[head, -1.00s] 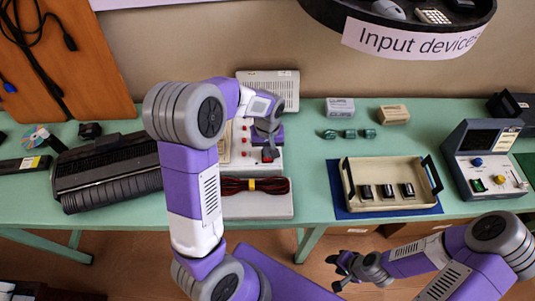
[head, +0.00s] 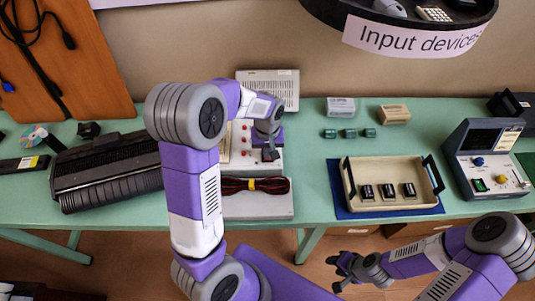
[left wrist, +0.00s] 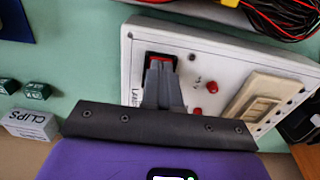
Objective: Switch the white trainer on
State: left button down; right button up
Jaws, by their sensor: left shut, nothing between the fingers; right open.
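The white trainer (head: 241,160) sits on the green bench, partly hidden behind my left arm. In the left wrist view, its white panel (left wrist: 208,62) has a red rocker switch (left wrist: 150,58) in a black frame, two red knobs or posts and a beige block. My left gripper (head: 270,155) is shut and empty, pointing down at the switch. In the left wrist view, the closed fingertips (left wrist: 162,65) cover part of the switch and seem to touch it. I cannot tell which way the rocker is tipped. My right gripper (head: 343,270) is open and empty, low in front of the bench.
A tray with red and black cables (head: 255,186) lies in front of the trainer. A beige tray (head: 391,203) with dark parts, a grey console (head: 483,150) and small green blocks (head: 349,133) are to the right. A black printer (head: 107,180) is left.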

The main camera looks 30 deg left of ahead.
pick_arm(q)
jog(key=shift+f, duration=0.3)
jog(key=shift+r+p, duration=2.75)
jog(key=shift+r, duration=0.8)
